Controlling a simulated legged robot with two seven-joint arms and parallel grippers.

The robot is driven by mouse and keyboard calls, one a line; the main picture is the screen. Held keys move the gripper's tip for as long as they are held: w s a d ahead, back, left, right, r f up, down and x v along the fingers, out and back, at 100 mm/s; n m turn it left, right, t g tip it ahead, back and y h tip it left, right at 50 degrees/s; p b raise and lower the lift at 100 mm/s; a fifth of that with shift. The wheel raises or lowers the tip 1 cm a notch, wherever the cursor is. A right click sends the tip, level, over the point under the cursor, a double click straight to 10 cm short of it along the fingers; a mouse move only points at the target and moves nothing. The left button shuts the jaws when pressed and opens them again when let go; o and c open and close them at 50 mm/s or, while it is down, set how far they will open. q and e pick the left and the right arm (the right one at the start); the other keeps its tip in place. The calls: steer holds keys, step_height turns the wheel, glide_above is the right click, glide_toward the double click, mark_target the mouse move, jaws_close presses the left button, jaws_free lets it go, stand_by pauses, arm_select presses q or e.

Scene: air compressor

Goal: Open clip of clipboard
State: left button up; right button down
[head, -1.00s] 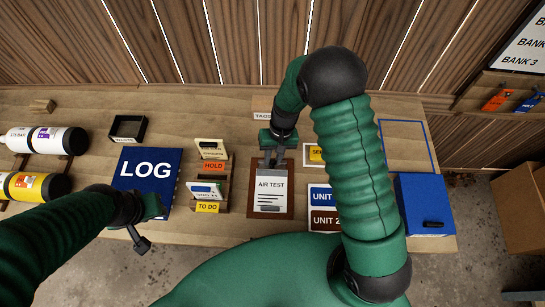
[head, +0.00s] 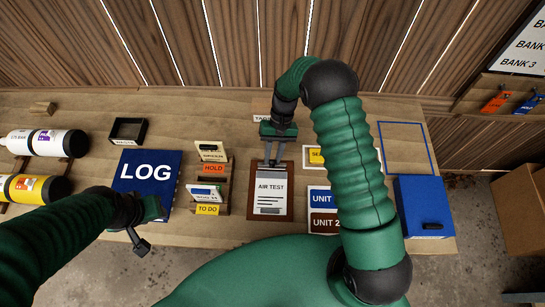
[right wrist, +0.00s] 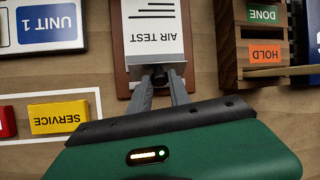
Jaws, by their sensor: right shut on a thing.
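The clipboard (head: 250,205) lies on the bench with a white AIR TEST sheet (head: 269,192) on it. Its metal clip (right wrist: 157,70) is at the board's top edge, the end away from me in the head view. My right gripper (head: 273,164) is over that end. In the right wrist view its two grey fingers (right wrist: 160,82) come close together at the clip, with a dark part of the clip between their tips. My left gripper (head: 152,208) hangs over the lower right of the blue LOG binder. Its fingers do not show clearly.
A wooden card rack (head: 223,193) stands left of the clipboard. UNIT signs (head: 322,198) and a yellow SERVICE block (head: 315,156) lie to its right. A blue box (head: 420,200) is at the right end. The blue LOG binder (head: 165,165) and cylinders (head: 45,143) are at left.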

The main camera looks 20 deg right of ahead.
steer(key=shift+w+d+f+g+y+b, duration=0.1)
steer(key=shift+w+d+g+y+b, duration=0.15)
steer(key=shift+w+g+y+b, duration=0.65)
stand_by(1.4)
steer(key=c, duration=1.2)
jaws_free()
steer(key=shift+s+h, duration=0.3)
steer(key=shift+b, duration=0.3)
steer(key=b+v, duration=0.2)
steer(key=v, duration=1)
steer(key=shift+w+f, duration=0.25)
steer(key=shift+w, duration=0.05)
